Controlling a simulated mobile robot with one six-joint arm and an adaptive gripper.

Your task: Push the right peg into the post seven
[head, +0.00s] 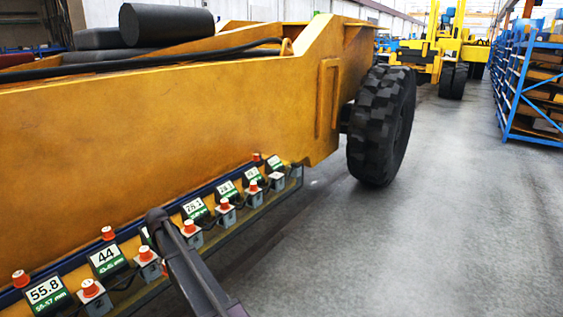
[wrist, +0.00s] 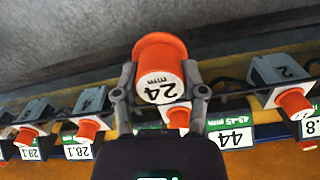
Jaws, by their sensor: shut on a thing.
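My gripper (wrist: 160,95) is shut on an orange peg (wrist: 162,50) with a white end face reading "24 mm". The peg is held above a row of grey posts, not touching any that I can see. In the wrist view one post (wrist: 284,68) shows a 2 and another (wrist: 90,101) seems to show a 4. In the head view the row runs away to the right; its farthest grey post (head: 296,172) shows no orange peg, and its number cannot be read. The held peg and my fingers are not clear in the head view.
Several posts carry orange pegs, such as the near one (head: 91,288). Angled display plates line the row, including "55.8" (head: 46,292) and "44" (head: 105,257). The yellow machine frame (head: 200,120) rises behind, with a black tyre (head: 382,125) beyond.

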